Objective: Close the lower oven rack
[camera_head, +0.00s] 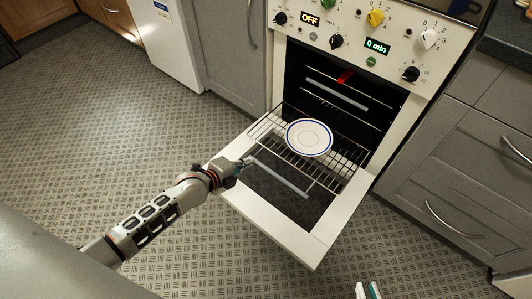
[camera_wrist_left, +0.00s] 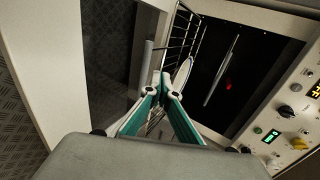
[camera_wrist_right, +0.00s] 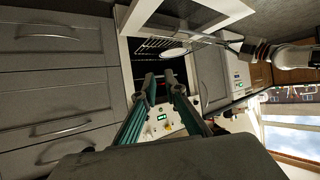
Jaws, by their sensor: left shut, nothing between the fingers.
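The lower oven rack (camera_head: 266,124) is a wire rack pulled out of the oven over the open door (camera_head: 340,212). A white plate with a blue ring (camera_head: 309,138) lies on it. My left gripper (camera_head: 247,161) is shut and empty, just in front of the rack's front edge near its left part. In the left wrist view its fingertips (camera_wrist_left: 169,88) are close to the rack wires (camera_wrist_left: 183,35); I cannot tell whether they touch. My right gripper (camera_head: 367,290) is open and empty at the bottom of the head view; its fingers (camera_wrist_right: 160,80) also show in the right wrist view.
Inside the oven are a pale bar (camera_head: 336,94) and a red item (camera_head: 345,76). The control panel (camera_head: 390,35) is above. Grey drawers (camera_head: 460,185) stand at the right, a grey cabinet (camera_head: 230,50) at the left. The floor (camera_head: 130,120) left of the door is clear.

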